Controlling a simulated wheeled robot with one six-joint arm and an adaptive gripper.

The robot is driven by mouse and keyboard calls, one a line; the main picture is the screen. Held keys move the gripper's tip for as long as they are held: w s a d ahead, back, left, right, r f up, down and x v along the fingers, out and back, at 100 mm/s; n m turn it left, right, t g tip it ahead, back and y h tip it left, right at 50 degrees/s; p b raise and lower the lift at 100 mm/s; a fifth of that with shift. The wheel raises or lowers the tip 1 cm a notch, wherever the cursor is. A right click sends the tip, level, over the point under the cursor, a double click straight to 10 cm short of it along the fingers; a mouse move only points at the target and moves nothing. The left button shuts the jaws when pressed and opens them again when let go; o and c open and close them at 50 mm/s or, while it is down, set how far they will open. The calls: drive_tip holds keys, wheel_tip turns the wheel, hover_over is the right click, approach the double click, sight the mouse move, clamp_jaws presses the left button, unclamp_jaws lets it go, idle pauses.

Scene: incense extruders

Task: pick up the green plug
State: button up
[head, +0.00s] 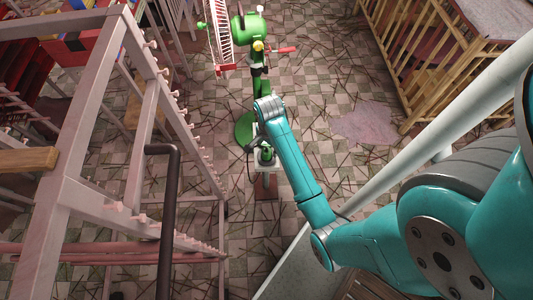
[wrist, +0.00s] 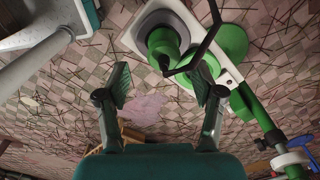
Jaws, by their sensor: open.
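A green round stepped piece, which looks like the green plug (wrist: 163,46), sits at the white end of a pale stand in the wrist view. A dark bent bar crosses in front of its right side. In the head view, a green piece (head: 266,153) shows on a small white-topped stand, just below the end of my arm. My gripper (wrist: 160,82) is open, its two fingers apart with nothing between them. The green piece appears beyond the fingertips, towards the top of the wrist view. I cannot tell the exact gap. My gripper is mostly hidden in the head view.
A green machine (head: 250,28) with a red handle stands behind the stand, on a round green base (head: 245,130). Pale wooden racks with pegs (head: 150,100) fill the left. A wooden railing (head: 415,60) stands at upper right. Patterned floor (head: 330,100) lies open between.

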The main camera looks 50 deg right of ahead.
sight(267, 150)
drive_tip(key=shift+w+a+f, duration=0.1)
drive_tip(key=shift+f, duration=1.2)
drive_tip(key=shift+w+a+f, duration=0.1)
drive_tip(key=shift+f, duration=1.15)
drive_tip(key=c, duration=1.2)
